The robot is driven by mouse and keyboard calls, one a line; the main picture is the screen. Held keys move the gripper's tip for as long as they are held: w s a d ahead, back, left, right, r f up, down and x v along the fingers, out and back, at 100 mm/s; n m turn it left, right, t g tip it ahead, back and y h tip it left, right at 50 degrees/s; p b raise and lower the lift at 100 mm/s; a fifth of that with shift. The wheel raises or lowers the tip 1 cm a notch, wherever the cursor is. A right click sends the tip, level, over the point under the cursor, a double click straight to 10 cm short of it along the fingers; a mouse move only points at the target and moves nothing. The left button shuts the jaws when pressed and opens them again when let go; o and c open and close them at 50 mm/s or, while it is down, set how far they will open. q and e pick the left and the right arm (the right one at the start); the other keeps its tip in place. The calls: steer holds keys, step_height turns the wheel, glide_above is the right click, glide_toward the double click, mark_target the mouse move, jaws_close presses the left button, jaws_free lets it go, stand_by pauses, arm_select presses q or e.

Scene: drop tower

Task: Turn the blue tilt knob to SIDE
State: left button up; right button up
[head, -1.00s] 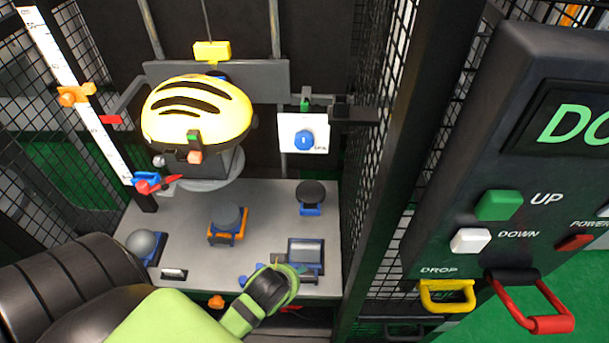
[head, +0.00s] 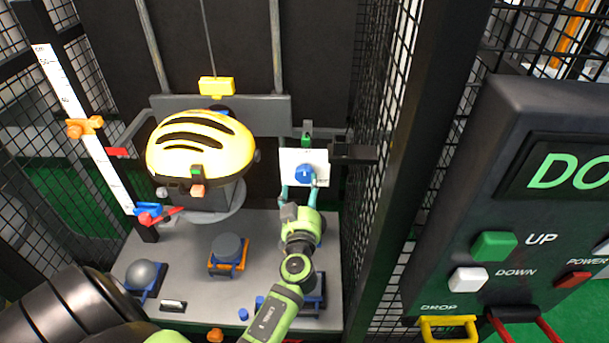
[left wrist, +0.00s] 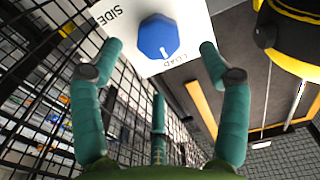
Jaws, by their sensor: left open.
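The blue tilt knob (head: 304,174) sits on a white plate (head: 290,160) at the right of the helmet carriage. In the left wrist view the knob (left wrist: 158,37) has a white mark turned toward the LOAD label, while the SIDE label is at the plate's upper left. My left gripper (head: 300,187) is open just in front of the plate. Its fingertips (left wrist: 160,48) stand apart on either side of the knob in the wrist view; I cannot tell whether they touch it. My right gripper is not in view.
A yellow helmet (head: 200,146) hangs left of the plate. Several anvils stand on the grey table (head: 190,240) below. A mesh cage wall (head: 390,110) is close on the right, with a control panel (head: 500,220) beyond it.

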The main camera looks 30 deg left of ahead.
mark_target(304, 176)
arm_select(q)
steer(key=shift+p+x, duration=0.6)
steer(key=shift+x, duration=2.2)
steer(key=c, duration=1.1)
